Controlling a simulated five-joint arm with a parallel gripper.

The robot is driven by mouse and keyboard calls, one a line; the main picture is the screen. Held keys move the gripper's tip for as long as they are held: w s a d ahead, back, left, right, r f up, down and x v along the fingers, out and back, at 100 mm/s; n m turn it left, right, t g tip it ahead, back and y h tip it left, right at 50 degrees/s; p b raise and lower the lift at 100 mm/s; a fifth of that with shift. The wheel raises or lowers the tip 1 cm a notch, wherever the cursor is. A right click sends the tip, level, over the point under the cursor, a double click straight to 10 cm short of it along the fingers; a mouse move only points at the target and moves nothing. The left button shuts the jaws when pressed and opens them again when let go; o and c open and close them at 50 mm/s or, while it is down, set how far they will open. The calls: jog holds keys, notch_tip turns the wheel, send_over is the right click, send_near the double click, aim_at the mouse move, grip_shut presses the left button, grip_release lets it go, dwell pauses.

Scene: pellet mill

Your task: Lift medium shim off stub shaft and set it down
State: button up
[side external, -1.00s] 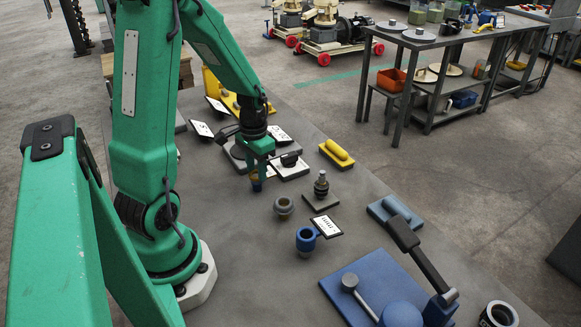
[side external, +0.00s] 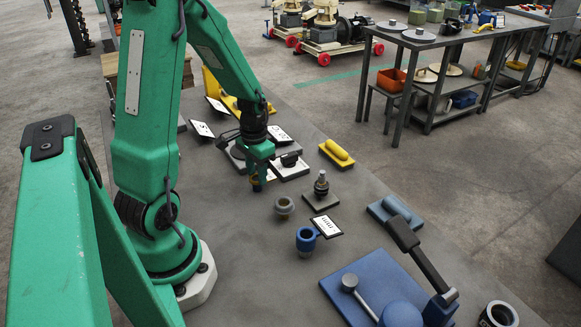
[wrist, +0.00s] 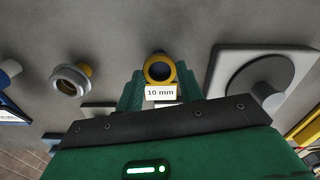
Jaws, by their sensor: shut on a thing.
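My gripper (wrist: 158,92) is shut on a yellow ring with a white "10 mm" tag, which I take to be the medium shim (wrist: 172,68). The ring's hole faces the wrist camera, with a dark area inside it. I cannot tell whether the ring is around or clear of a shaft. An upright metal shaft (side external: 321,184) on a grey square plate stands to the right; it may be the stub shaft.
A grey collar (side external: 284,204) stands close by; it shows in the wrist view (wrist: 68,80). A white plate with a dark disc (side external: 290,164) lies just right of my gripper.

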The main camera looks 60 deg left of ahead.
jog(key=o, duration=2.1)
jog(key=shift+r, duration=0.1)
jog(key=shift+r, duration=4.35)
jog(key=shift+d+r, duration=0.1)
